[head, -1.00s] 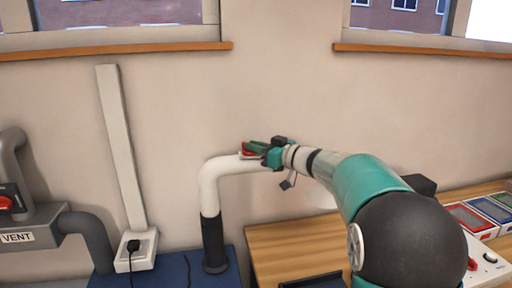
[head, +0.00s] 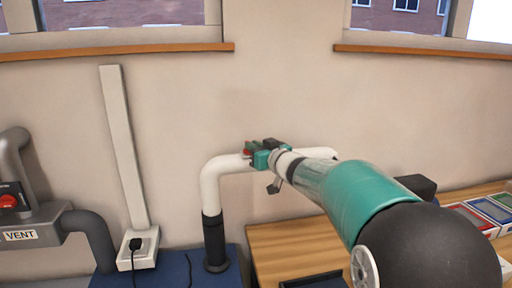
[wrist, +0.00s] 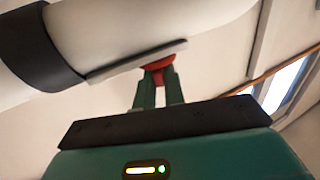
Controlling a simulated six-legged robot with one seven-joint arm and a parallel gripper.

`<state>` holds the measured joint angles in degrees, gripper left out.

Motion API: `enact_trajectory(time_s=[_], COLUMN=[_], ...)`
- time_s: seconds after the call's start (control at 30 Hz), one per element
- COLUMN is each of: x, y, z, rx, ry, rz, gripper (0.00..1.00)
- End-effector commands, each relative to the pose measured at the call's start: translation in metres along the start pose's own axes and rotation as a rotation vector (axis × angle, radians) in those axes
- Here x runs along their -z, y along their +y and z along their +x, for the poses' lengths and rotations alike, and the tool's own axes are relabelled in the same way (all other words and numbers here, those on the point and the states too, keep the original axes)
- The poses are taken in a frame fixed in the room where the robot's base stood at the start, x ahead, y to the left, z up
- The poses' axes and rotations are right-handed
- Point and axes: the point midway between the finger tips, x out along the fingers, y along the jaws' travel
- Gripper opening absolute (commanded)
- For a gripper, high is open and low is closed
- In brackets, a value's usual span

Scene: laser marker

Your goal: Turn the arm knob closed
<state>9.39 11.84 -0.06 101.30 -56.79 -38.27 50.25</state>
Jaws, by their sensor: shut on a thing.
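The arm knob (wrist: 158,67) is red and sits below a flat pale plate (wrist: 138,60) on the white pipe arm in the wrist view. My gripper (wrist: 159,84) has its two green fingers closed on the knob from below in that view. In the head view my gripper (head: 257,155) is at the white extraction arm (head: 228,167), with a bit of red knob (head: 247,152) showing at its tip. The gripper hides most of the knob there, and I cannot read the knob's angle clearly.
A grey unit marked VENT (head: 28,232) with a red switch stands at the far left. A wooden table (head: 290,240) with coloured trays (head: 492,209) is at the right. A socket box (head: 138,248) stands by the wall. The wall around the arm is clear.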

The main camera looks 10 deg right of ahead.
Motion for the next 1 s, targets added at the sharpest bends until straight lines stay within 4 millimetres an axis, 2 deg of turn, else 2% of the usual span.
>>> enact_trajectory(time_s=[0.5, 1.0], x=[0.0011, 0.0018], y=[-0.0082, -0.0097], z=[0.0016, 0.0016], rx=[-0.251, -0.382], ry=[0.003, 0.002], rz=[-0.001, 0.0], gripper=[0.0, 0.0])
